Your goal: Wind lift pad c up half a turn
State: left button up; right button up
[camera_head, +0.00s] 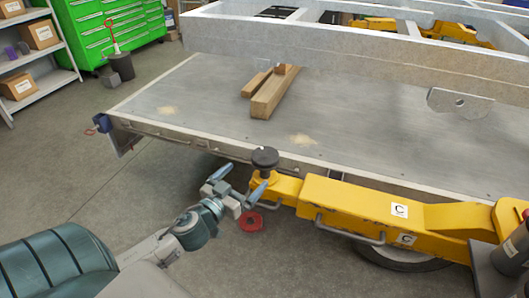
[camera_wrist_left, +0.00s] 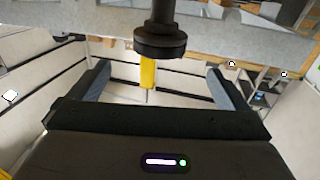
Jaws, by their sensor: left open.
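Lift pad c is a black round pad (camera_head: 265,158) on a short stem at the left end of the yellow lift arm (camera_head: 345,208), which carries white C labels. It sits close to the trailer's edge. My left gripper (camera_head: 239,183) is open and empty, just left of and below the pad. In the left wrist view the pad (camera_wrist_left: 160,42) hangs at the top middle, beyond the open fingers (camera_wrist_left: 155,84). A yellow part (camera_wrist_left: 147,70) shows below it between the fingers. I cannot tell whether a finger touches the arm's end. My right gripper is not in view.
The grey trailer deck (camera_head: 200,95) lies behind the pad, with wooden blocks (camera_head: 270,92) and a metal frame (camera_head: 330,45) above. A red ring-like thing (camera_head: 251,221) is below the gripper. A green cabinet (camera_head: 108,30) and a shelf (camera_head: 40,58) stand far left.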

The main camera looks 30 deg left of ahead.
aim_at(257, 164)
pick_arm(q)
jog(key=w+p, duration=0.3)
jog(key=w, duration=0.1)
jog(key=w+p, duration=0.3)
jog(key=w, duration=0.2)
jog(key=shift+w+r+p, duration=0.2)
jog(key=shift+w+p, duration=0.05)
jog(key=shift+p, duration=0.05)
jog(key=shift+w+f+p, duration=0.2)
jog(key=shift+w+p, duration=0.1)
jog(key=shift+w, duration=0.3)
jog(key=c, duration=1)
jog(key=shift+f, duration=0.1)
